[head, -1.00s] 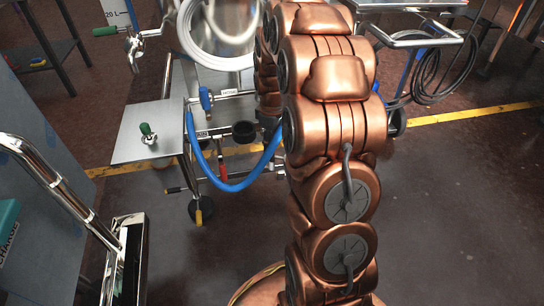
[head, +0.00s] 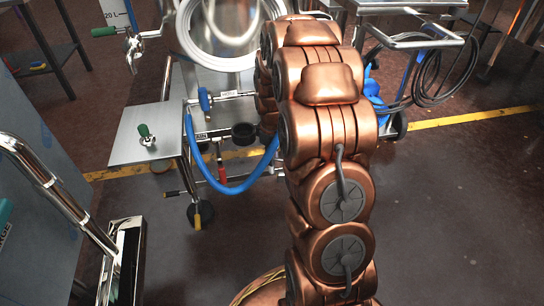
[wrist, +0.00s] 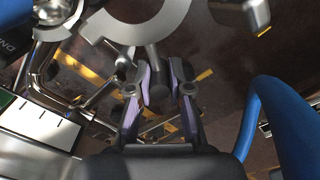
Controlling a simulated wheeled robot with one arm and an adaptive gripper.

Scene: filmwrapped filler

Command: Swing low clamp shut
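In the wrist view my gripper (wrist: 161,72) has its two purple-padded fingers parted. A short dark steel stem (wrist: 157,84) stands between the fingertips. It hangs from a pale grey curved piece (wrist: 118,24) at the top, which may be part of the clamp. I cannot tell whether the pads touch the stem. In the head view my copper arm hides the gripper and whatever is at its tip. The low clamp cannot be clearly made out there. The wheeled steel frame (head: 165,80) with its vessel stands beyond the arm.
A blue hose (head: 228,190) loops left of my arm and shows large at right in the wrist view (wrist: 255,110). A steel side shelf (head: 143,134) is at left. A chrome-railed cart (head: 52,185) stands nearer, left.

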